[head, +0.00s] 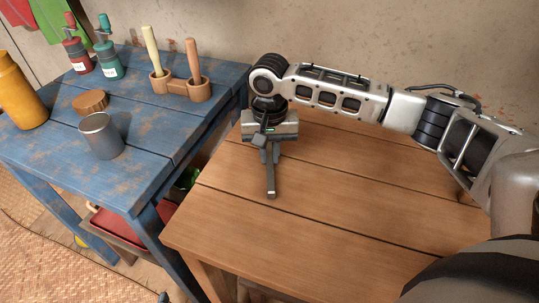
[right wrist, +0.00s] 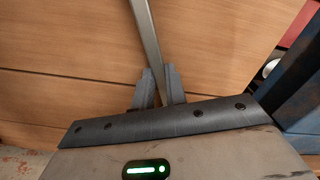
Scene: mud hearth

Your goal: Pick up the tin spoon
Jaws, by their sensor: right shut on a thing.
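My right gripper (head: 269,157) points down over the left part of the brown wooden table (head: 345,215). It is shut on a narrow grey metal bar, which looks like the handle of the tin spoon (head: 271,183). In the right wrist view the spoon (right wrist: 146,32) stands between the two fingertips (right wrist: 158,80) and runs out of the top of the picture. The spoon's bowl does not show in either view. I cannot tell whether the spoon touches the table. My left gripper is not in view.
The brown table's right and front are clear.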

